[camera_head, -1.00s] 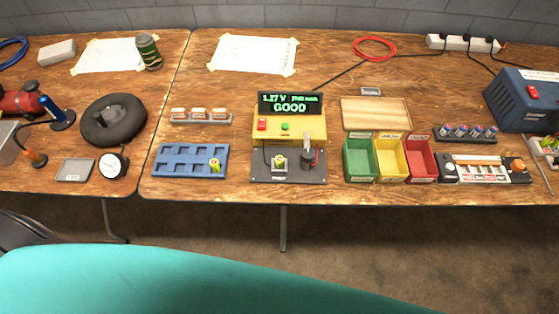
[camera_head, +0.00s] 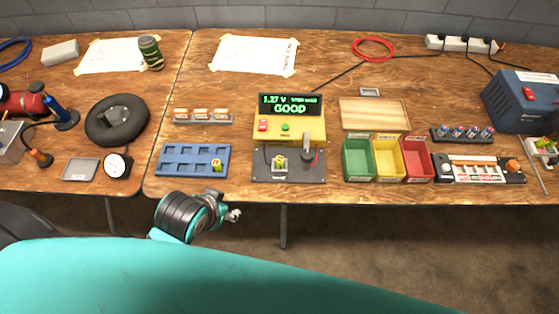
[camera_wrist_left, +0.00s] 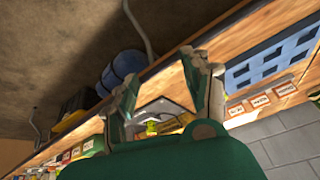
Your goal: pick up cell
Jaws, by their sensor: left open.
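A small yellow-green cell (camera_head: 217,166) stands in the right end of the blue slotted tray (camera_head: 165,171). Another yellow-green cell (camera_head: 279,163) appears to sit in the bay of the yellow tester (camera_head: 290,127), whose display (camera_head: 290,104) reads 1.27 V and GOOD. My left gripper (camera_head: 234,214) is in front of the table edge, just below the tray and tester in the head view, apart from both. In the left wrist view its fingers (camera_wrist_left: 158,66) are spread, with nothing seen held. The blue tray (camera_wrist_left: 270,60) shows there at right. My right gripper is not in view.
Right of the tester stand green (camera_head: 358,160), yellow (camera_head: 388,159) and red (camera_head: 416,159) bins, with a wooden board (camera_head: 374,112) behind. A rack of labelled blocks (camera_head: 203,117) is behind the tray.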

